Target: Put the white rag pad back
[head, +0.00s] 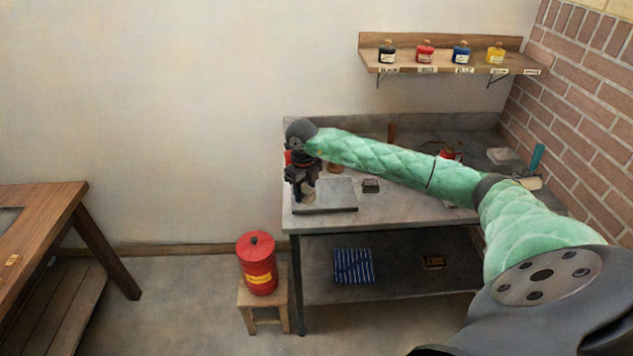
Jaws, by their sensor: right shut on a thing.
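My right arm reaches across the workbench from the right. Its gripper (301,192) points down at the bench's left end, beside and above a flat grey plate (335,196). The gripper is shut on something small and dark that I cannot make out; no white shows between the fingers. A pale, flat pad-like thing (502,155) lies at the back right of the bench; I cannot tell whether it is the white rag pad. My left gripper is out of view.
The workbench (400,212) has a small dark block (371,186) and a teal-handled tool (537,158). A shelf (440,62) above holds several ink bottles. A red can (258,270) stands on a stool. A striped cloth (353,266) lies on the lower shelf.

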